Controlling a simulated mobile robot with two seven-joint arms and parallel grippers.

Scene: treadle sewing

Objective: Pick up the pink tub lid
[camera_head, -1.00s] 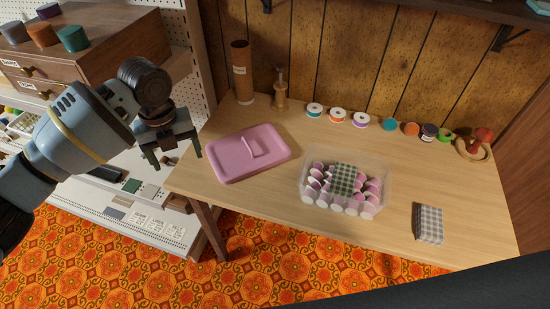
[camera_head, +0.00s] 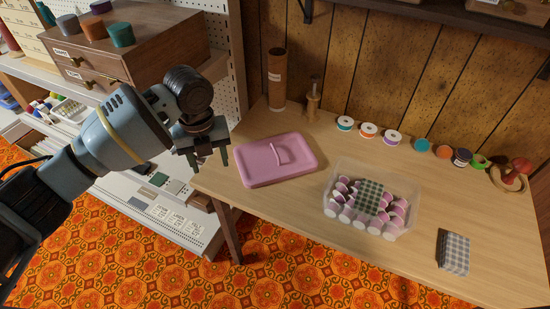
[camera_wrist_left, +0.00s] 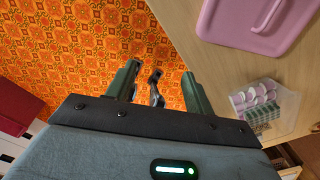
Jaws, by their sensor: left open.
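The pink tub lid (camera_head: 265,165) lies flat on the left part of the wooden table, with a raised strap handle (camera_head: 279,153) on top. It also shows in the left wrist view (camera_wrist_left: 235,25), cut off by the upper right edge. My left gripper (camera_head: 208,163) is open and empty, just left of the lid and the table's left edge, apart from the lid. In the left wrist view its two fingers (camera_wrist_left: 160,92) point over the orange floor. My right gripper is not seen.
A clear tub (camera_head: 330,205) of pink-and-white spools with a checked cloth stands right of the lid. A cardboard tube (camera_head: 276,80) and a wooden stand (camera_head: 313,100) are behind it. Several spools line the back. A folded checked cloth (camera_head: 454,252) lies front right.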

